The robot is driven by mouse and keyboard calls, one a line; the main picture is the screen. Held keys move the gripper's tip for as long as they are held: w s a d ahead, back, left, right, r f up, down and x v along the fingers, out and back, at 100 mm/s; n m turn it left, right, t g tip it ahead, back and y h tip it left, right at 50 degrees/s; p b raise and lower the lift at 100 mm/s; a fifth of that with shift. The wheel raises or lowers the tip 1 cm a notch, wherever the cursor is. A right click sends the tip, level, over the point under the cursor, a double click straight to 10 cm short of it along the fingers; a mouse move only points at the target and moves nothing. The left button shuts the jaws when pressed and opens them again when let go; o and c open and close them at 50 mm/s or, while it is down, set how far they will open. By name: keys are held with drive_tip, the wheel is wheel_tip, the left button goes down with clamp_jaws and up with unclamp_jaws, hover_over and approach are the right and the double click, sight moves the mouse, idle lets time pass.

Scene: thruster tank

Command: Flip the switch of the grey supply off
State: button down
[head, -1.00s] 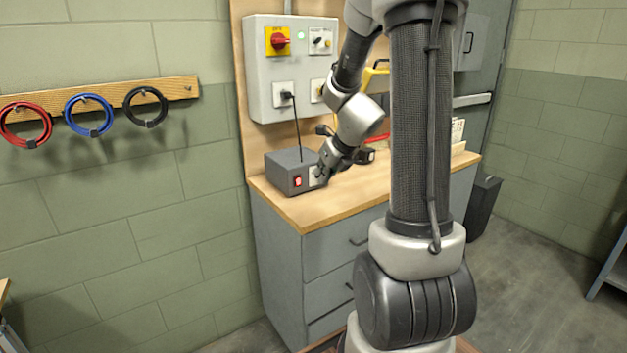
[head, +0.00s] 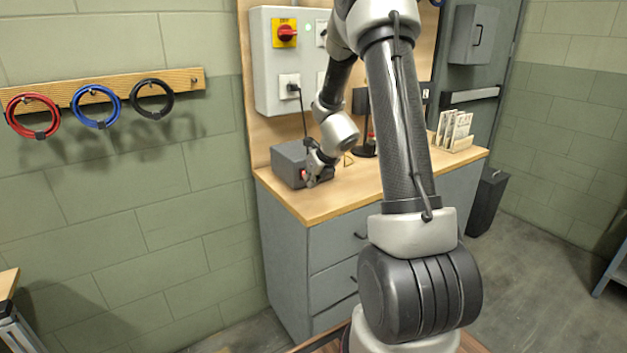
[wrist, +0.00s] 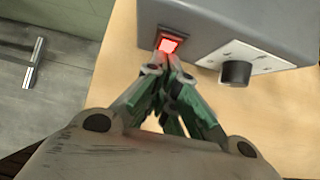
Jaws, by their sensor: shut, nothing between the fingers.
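The grey supply (head: 290,158) is a grey box on the wooden worktop, with a black cord running up from it to the wall box. Its front shows in the wrist view (wrist: 225,22). A red switch (wrist: 170,44) there is lit, and a black knob (wrist: 236,73) on a pale plate sits to its right. My gripper (wrist: 163,62) is shut and empty, its fingertips right at the lower edge of the switch. I cannot tell whether they touch it. In the head view my gripper (head: 312,178) is at the supply's front and hides part of it.
A black stand (head: 364,150) and a card holder (head: 455,135) stand further right. Coloured cable coils (head: 97,107) hang at left.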

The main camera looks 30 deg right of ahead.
drive_tip(key=shift+w+f, duration=0.15)
drive_tip(key=shift+w, duration=0.1)
idle(0.3)
drive_tip(key=shift+r, duration=0.85)
